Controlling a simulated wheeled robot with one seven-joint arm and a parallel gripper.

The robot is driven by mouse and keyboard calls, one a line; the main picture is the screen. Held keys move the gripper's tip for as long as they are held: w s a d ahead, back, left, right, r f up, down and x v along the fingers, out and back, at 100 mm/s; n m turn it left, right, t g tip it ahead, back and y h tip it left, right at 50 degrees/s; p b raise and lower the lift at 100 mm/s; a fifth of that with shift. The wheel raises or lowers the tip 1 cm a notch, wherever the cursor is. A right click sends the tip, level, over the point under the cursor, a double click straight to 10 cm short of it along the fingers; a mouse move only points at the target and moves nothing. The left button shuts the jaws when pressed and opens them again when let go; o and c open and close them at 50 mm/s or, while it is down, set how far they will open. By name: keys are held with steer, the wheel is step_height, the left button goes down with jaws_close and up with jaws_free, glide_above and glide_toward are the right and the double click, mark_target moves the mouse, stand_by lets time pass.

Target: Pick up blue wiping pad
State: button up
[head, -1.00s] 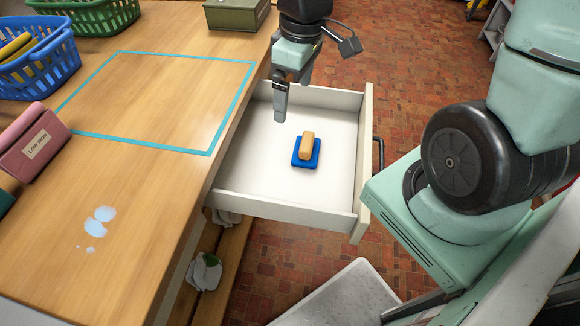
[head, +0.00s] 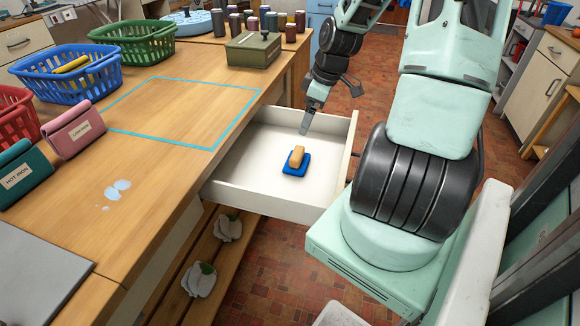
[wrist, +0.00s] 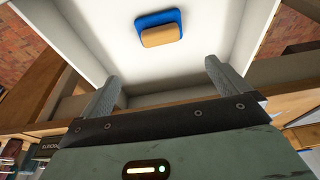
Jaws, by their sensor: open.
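The blue wiping pad (head: 296,163) lies on the floor of the open white drawer (head: 262,196), with a tan block-shaped handle on top. In the wrist view the pad (wrist: 157,19) shows near the top, beyond my fingertips. My gripper (head: 305,128) is over the far part of the drawer, above and apart from the pad. In the wrist view my gripper (wrist: 162,76) has its two fingers spread wide with nothing between them.
The drawer's walls stand around the pad. The wooden bench (head: 150,180) to the left bears a blue basket (head: 68,75), a green basket (head: 135,42), a pink pouch (head: 73,130) and a dark green box (head: 253,50). A teal tape outline encloses clear bench top.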

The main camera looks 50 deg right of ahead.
mark_target(297, 152)
steer(key=b+x, duration=0.2)
steer(key=x, duration=0.9)
steer(key=shift+f, duration=0.2)
steer(key=shift+s+b+x, duration=0.15)
steer(key=shift+b+x, duration=0.05)
steer(key=shift+x, duration=1.1)
steer(key=shift+s+b+x, duration=0.15)
steer(key=shift+s+x, duration=0.05)
steer(key=shift+x, duration=1.15)
steer(key=c, duration=0.8)
steer(key=shift+r, duration=0.1)
step_height(297, 152, up, 10)
steer(key=shift+f+p, duration=0.1)
steer(key=shift+p, duration=0.55)
